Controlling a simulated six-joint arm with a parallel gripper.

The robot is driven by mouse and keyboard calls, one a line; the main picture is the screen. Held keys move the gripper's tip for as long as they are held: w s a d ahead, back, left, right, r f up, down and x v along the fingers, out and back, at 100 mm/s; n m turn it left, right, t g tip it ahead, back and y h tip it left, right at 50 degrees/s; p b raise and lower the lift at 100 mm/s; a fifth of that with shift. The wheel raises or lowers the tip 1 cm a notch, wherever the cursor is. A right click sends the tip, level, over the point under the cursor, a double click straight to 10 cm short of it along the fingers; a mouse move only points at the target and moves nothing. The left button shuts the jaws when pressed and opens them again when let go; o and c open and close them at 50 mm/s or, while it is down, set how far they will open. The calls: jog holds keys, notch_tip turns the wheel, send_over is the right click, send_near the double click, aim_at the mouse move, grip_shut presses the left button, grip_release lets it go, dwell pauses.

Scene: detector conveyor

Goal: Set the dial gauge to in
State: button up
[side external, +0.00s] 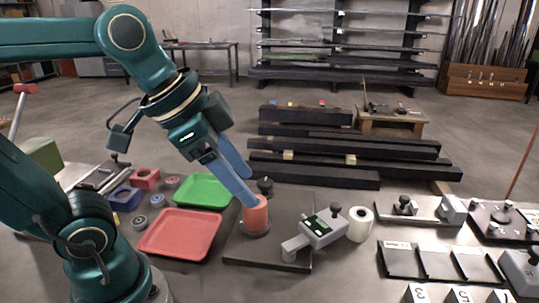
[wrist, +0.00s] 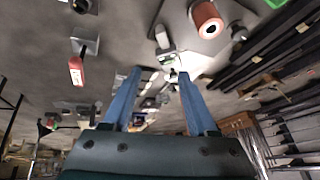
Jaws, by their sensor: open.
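A light grey device with a small green-lit display (side external: 319,226) and a black knob on top stands on a dark plate (side external: 240,247); I take it as the dial gauge, but its unit marking is too small to read. It seems to show in the wrist view (wrist: 163,38), ahead of the fingers. My gripper (side external: 249,188) is open and empty, its blue fingers pointing down and right, left of the device. In the side view the fingertips overlap the top of an orange cylinder (side external: 255,217); I cannot tell whether they touch. The wrist view shows the fingers apart (wrist: 159,72).
A black knob (side external: 265,185) stands behind the orange cylinder, and a white roll (side external: 360,222) right of the device. Green (side external: 204,190) and red (side external: 180,234) trays lie to the left. Dark beams (side external: 350,150) are stacked behind. Fixtures (side external: 440,262) fill the right side.

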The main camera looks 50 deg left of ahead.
jog(key=w+r+m+g+h, duration=0.1)
jog(key=w+r+m, duration=0.15)
jog(key=w, duration=0.45)
jog(key=m+g+h, duration=0.2)
jog(key=m, duration=0.2)
send_near(335, 204)
jog(key=d, duration=0.2)
jog(key=shift+n+g, duration=0.3)
jog(key=shift+n, duration=0.05)
jog(key=f, duration=0.2)
jog(key=w+f, duration=0.1)
jog(key=f, duration=0.3)
jog(key=shift+w+d, duration=0.15)
jog(key=shift+w, duration=0.2)
jog(key=shift+w+d+f, duration=0.2)
jog(key=shift+d+f, duration=0.05)
jog(key=shift+f, duration=0.4)
grip_shut()
